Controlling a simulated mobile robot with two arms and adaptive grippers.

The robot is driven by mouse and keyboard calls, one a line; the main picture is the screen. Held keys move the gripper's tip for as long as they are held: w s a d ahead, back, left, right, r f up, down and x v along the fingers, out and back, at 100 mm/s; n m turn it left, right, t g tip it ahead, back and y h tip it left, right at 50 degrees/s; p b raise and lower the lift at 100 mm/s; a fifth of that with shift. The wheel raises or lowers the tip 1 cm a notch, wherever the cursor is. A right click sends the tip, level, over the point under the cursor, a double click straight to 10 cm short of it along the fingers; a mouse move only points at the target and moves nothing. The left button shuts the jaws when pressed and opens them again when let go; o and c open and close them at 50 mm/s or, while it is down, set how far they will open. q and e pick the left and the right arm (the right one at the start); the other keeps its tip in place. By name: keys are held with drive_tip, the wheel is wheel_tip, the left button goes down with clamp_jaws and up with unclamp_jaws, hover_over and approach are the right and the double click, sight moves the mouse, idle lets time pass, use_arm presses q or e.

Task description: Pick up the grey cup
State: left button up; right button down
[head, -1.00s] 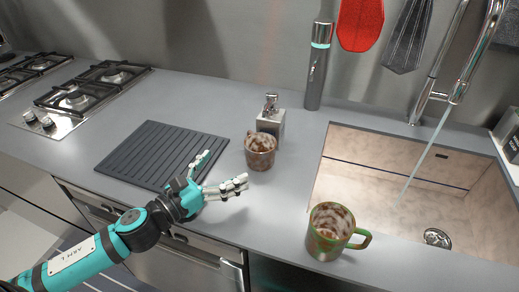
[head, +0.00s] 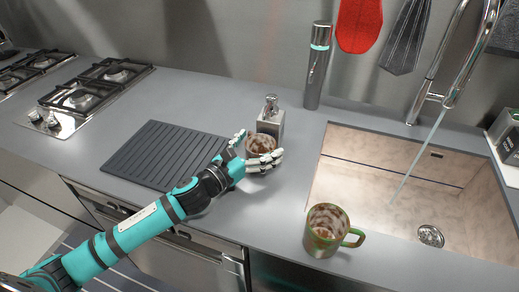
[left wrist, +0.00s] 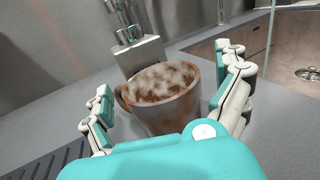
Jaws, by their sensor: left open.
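The grey cup (head: 261,142), stained with brown, stands upright on the counter just in front of the soap dispenser. In the left wrist view the cup (left wrist: 168,112) sits in the middle, with a brown outside and a mottled rim. My left gripper (head: 259,149) is open around the cup, with one finger on its left side and fingers on its right and front. In the left wrist view the fingers (left wrist: 165,85) stand on both sides of the cup. I cannot tell whether they touch it. My right gripper is not in view.
The soap dispenser (head: 271,117) stands right behind the cup. A green mug (head: 322,238) with brown stains stands by the sink (head: 340,140), where water runs from the tap. A dark ribbed mat (head: 145,155) lies to the left. A tall grey bottle (head: 316,70) stands at the back.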

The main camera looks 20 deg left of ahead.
sight(259, 137)
use_arm(q)
drive_tip(key=shift+c, duration=0.3)
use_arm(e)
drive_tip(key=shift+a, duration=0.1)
use_arm(q)
drive_tip(key=c, duration=1.4)
drive_tip(key=shift+o, duration=0.2)
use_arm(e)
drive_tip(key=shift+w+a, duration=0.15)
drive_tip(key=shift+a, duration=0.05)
use_arm(q)
drive_tip(key=shift+r, duration=0.5)
drive_tip(key=r, duration=0.2)
drive_tip(key=shift+s+d+r, duration=0.15)
drive_tip(key=shift+s+r, duration=0.1)
drive_tip(key=shift+r, duration=0.05)
drive_tip(key=s+d, duration=0.2)
drive_tip(key=s, duration=0.2)
drive_tip(key=s+d+r+b, duration=0.1)
drive_tip(key=s+d, duration=0.1)
drive_tip(key=s, duration=0.3)
drive_tip(key=s+d, duration=0.3)
drive_tip(key=s, duration=0.1)
drive_tip(key=shift+s+d+r, duration=0.1)
drive_tip(key=shift+s+r, duration=0.15)
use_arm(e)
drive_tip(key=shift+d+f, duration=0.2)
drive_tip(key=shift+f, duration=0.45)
